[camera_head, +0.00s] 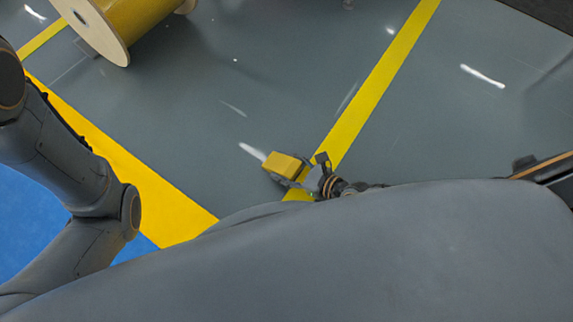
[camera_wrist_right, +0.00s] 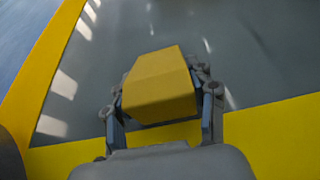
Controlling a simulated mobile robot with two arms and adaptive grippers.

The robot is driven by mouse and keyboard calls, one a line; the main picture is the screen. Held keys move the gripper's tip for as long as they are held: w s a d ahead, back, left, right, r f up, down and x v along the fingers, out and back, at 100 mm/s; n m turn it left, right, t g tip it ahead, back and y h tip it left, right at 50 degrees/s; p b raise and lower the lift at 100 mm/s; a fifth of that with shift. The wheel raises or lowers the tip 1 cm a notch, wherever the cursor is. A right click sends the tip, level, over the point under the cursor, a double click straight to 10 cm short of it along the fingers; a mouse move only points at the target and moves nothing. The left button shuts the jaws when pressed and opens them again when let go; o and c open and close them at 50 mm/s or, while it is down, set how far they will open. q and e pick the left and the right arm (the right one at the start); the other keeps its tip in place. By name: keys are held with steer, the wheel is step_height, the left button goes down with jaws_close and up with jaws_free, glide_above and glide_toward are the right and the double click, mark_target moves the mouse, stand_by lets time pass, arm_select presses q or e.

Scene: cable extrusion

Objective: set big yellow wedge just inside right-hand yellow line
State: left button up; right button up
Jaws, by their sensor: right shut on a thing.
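The big yellow wedge (camera_head: 284,165) is between the fingers of my right gripper (camera_head: 304,178) in the head view, low near the floor just left of the right-hand yellow line (camera_head: 372,88). In the right wrist view the wedge (camera_wrist_right: 160,84) sits between the two fingers of the right gripper (camera_wrist_right: 165,105), which is shut on it. The yellow line (camera_wrist_right: 265,125) runs below and to the right there. I cannot tell whether the wedge touches the floor. My left arm shows at the left of the head view, but its gripper is out of view.
A large cable drum (camera_head: 130,22) with yellow winding stands at the top left. A wide yellow line (camera_head: 130,185) edges a blue floor area (camera_head: 30,225) at the left. The grey floor (camera_head: 215,110) between the lines is clear around the wedge.

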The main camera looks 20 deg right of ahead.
steer(key=o, duration=1.3)
steer(key=shift+o, duration=0.2)
steer(key=shift+r, duration=0.15)
steer(key=p+v, duration=0.4)
steer(key=v, duration=0.7)
steer(key=shift+r, duration=0.2)
steer(key=shift+s+d, duration=0.3)
